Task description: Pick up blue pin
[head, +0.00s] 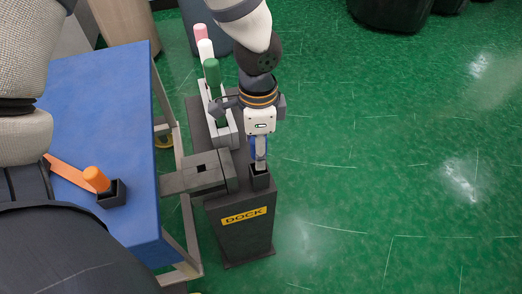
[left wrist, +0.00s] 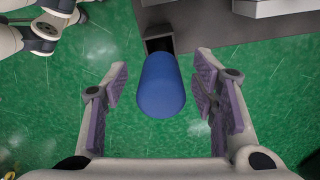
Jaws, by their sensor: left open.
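The blue pin (left wrist: 161,86) stands in a black square socket (left wrist: 158,44) in the left wrist view. In the head view only a sliver of the blue pin (head: 253,148) shows, above the socket (head: 260,180) on top of the dark dock. My left gripper (head: 259,158) is right over it there and hides most of it. In the left wrist view my left gripper (left wrist: 160,76) is open, with one finger on each side of the blue pin and a gap on both sides.
Pink (head: 200,32), white (head: 205,48) and green (head: 211,72) pins stand in a row beside the gripper. The dock (head: 240,235) rises from the green floor.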

